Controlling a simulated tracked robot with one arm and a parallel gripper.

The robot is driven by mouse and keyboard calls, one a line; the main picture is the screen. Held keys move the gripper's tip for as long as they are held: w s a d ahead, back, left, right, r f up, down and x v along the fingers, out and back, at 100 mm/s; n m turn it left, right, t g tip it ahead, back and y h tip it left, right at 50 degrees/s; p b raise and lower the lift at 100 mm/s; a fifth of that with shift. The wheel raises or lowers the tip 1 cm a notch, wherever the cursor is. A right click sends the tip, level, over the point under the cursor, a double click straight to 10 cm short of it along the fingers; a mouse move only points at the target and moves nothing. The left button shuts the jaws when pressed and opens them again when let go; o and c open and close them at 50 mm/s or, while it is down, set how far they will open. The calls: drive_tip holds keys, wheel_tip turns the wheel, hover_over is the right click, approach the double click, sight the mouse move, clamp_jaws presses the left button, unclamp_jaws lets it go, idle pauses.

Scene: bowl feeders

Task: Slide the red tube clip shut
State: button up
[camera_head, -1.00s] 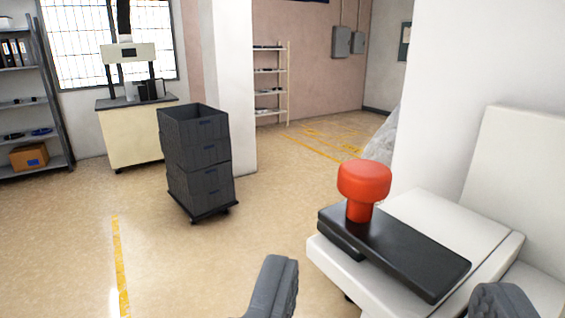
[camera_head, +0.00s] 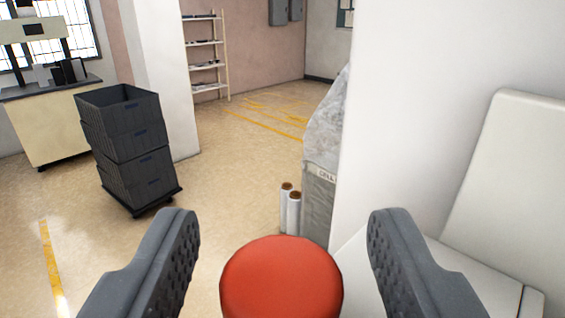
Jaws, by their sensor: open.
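A red round knob (camera_head: 281,280) shows at the bottom middle of the view, seen from above, with its lower part cut off by the frame edge. I take it to be part of the red tube clip; no tube shows. My gripper (camera_head: 285,228) is open, with one dark ridged finger to the left of the knob and one to the right. Gaps show between the knob and both fingers. The black plate under the knob is out of view now.
A white machine body (camera_head: 490,280) stands at the lower right, beside a white wall or panel (camera_head: 415,110). A stack of dark crates (camera_head: 128,150) on a wheeled base stands at the left. Two white rolls (camera_head: 291,210) stand beyond the knob. Open floor lies between.

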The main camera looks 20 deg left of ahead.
drive_tip(key=shift+x, duration=1.25)
drive_tip(key=shift+c, duration=0.3)
